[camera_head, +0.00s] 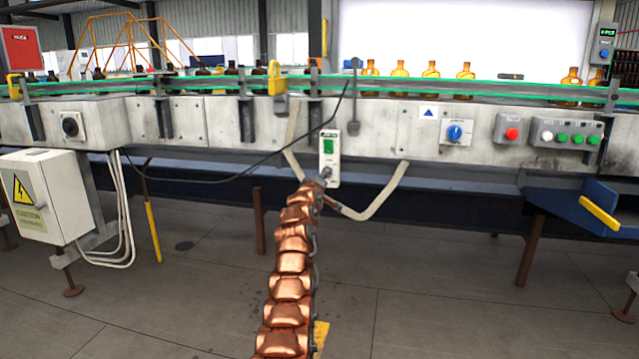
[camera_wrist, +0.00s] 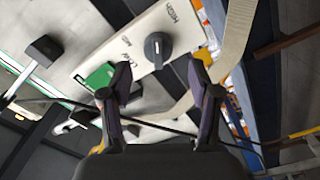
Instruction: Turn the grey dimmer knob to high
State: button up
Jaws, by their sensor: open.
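The grey dimmer knob (camera_wrist: 157,48) sits on a white plate (camera_wrist: 190,24) in the wrist view. Printed lettering stands on the plate near the knob; one word by the upper edge seems to read HIGH. Contact cannot be made out. In the head view the white plate (camera_head: 335,179) hangs on the conveyor's front, and my gripper (camera_head: 323,177) is at its lower part, largely hiding the knob.
A green switch (camera_head: 328,146) is above the knob on the same plate; it also shows in the wrist view (camera_wrist: 100,78). A bent pale conduit (camera_head: 378,207) and a black cable (camera_head: 240,172) run close by. A blue rotary knob (camera_head: 455,132) and button boxes (camera_head: 567,133) are to the right.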

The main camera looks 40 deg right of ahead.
jog(key=shift+v, duration=1.7)
jog(key=shift+r, duration=0.15)
